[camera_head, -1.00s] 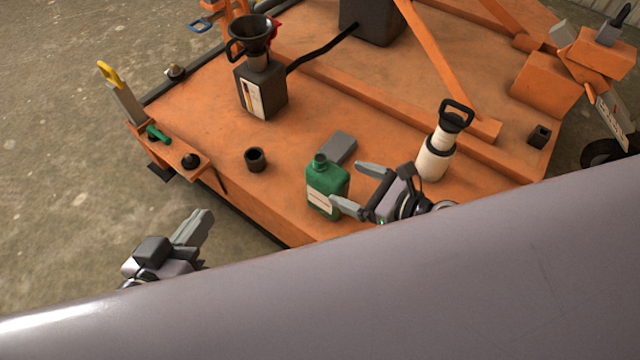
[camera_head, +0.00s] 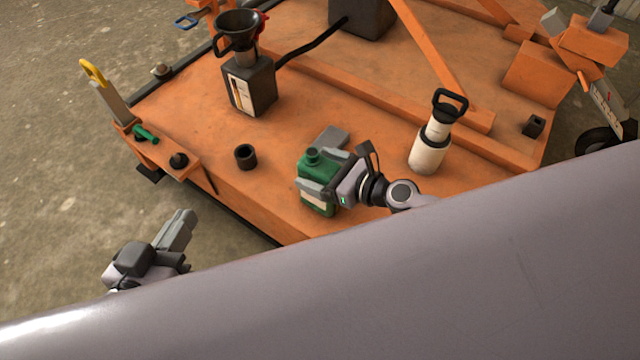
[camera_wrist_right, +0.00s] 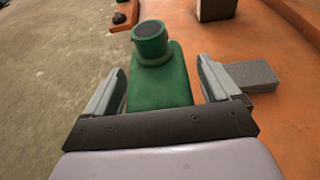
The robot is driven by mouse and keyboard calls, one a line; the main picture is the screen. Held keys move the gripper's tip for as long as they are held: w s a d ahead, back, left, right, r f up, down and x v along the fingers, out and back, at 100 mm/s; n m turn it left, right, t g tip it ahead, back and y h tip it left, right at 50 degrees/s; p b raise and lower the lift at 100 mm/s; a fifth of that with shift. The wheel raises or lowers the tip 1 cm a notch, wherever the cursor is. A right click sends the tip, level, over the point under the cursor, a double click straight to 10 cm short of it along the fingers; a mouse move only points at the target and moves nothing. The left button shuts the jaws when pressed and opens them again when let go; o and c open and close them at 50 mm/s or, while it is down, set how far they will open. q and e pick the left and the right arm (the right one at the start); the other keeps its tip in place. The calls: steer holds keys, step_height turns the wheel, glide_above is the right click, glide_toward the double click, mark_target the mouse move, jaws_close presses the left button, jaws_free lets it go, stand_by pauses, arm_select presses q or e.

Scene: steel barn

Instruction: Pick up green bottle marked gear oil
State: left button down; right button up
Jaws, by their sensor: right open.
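The green bottle (camera_head: 317,172) with a pale label stands upright on the orange deck near its front edge. In the right wrist view the bottle (camera_wrist_right: 160,82) has a dark-topped green cap and sits between the two fingers. My right gripper (camera_head: 316,180) is open around the bottle, with one finger on each side; a gap shows on the right side in the wrist view, and contact on the left side is unclear. The marking on the label is too small to read. My left gripper (camera_head: 182,228) is off the deck at lower left, away from the bottle; its fingers look close together.
A grey block (camera_head: 333,138) lies just behind the bottle. A white cylinder with a black handle (camera_head: 428,150) stands to the right. A black cup (camera_head: 245,157) and a dark can with a funnel (camera_head: 250,88) are to the left. Deck between them is clear.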

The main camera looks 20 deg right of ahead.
jaws_close()
steer(key=shift+r, duration=0.15)
steer(key=shift+r, duration=0.1)
